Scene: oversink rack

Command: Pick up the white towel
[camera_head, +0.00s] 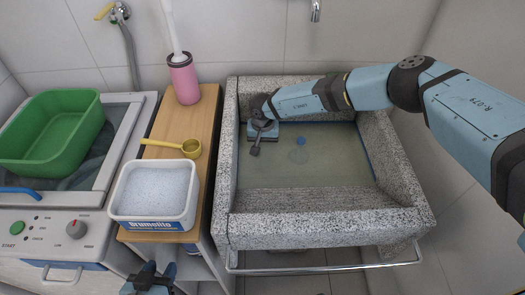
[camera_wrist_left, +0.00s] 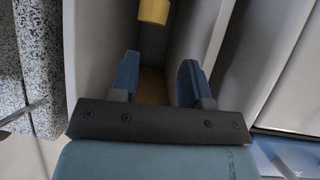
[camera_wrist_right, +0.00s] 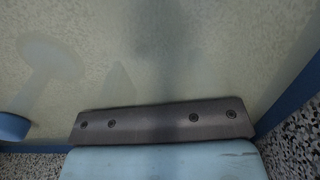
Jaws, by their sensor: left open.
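I cannot make out a white towel in any view. My left gripper (camera_head: 157,270) is at the bottom edge of the head view, in front of the narrow wooden-topped cabinet. In the left wrist view its two blue fingers (camera_wrist_left: 158,70) stand apart with nothing between them. They point into a narrow white-walled space with a wooden floor, where a yellow object (camera_wrist_left: 153,11) shows at the top. My right gripper (camera_head: 258,140) is in the sink's back left corner.
The speckled stone sink (camera_head: 320,232) holds murky water and a small blue round thing (camera_head: 300,141). On the wooden top (camera_head: 165,135) are a powder box (camera_head: 155,222), a yellow scoop (camera_head: 190,148) and a pink brush holder (camera_head: 184,80). A green basin (camera_head: 50,130) sits on the washing machine.

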